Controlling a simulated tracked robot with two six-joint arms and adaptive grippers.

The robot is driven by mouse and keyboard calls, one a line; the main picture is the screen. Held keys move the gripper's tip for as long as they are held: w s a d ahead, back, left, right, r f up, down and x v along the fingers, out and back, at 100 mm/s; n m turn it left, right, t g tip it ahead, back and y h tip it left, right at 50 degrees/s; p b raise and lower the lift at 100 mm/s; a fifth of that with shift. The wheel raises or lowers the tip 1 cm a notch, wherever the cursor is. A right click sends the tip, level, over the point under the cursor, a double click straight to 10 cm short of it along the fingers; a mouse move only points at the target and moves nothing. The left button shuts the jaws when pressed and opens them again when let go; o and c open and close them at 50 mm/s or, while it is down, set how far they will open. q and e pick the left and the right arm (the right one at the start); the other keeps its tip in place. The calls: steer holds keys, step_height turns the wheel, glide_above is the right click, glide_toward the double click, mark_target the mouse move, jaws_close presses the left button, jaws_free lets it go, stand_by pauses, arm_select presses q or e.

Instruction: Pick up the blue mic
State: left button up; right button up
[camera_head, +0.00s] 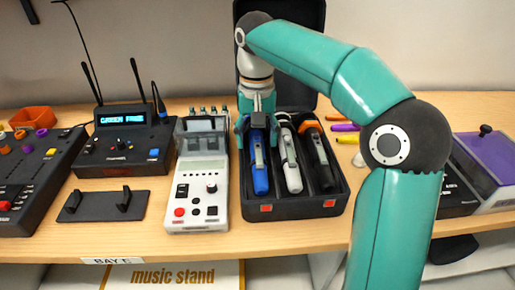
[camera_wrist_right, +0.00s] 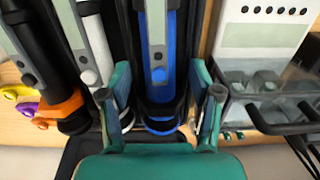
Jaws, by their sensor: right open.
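The blue mic (camera_head: 259,165) lies in the left slot of an open black case (camera_head: 290,213) in the head view, with a white mic (camera_head: 290,165) and a black mic with an orange end (camera_head: 322,160) to its right. My right gripper (camera_head: 257,122) is over the far end of the blue mic, fingers pointing down. In the right wrist view the gripper (camera_wrist_right: 160,112) is open, with one finger on each side of the blue mic (camera_wrist_right: 160,65). Whether the fingers touch it cannot be told. My left gripper is not in view.
Left of the case stands a white device (camera_head: 199,190) with knobs. Further left are a black receiver (camera_head: 122,140) with antennas and a black mixer (camera_head: 35,180). A purple-topped box (camera_head: 487,165) is at the right. The case's raised lid (camera_head: 300,15) stands behind.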

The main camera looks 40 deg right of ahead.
steer(key=shift+f, duration=0.45)
jaws_close()
steer(key=shift+r, duration=0.2)
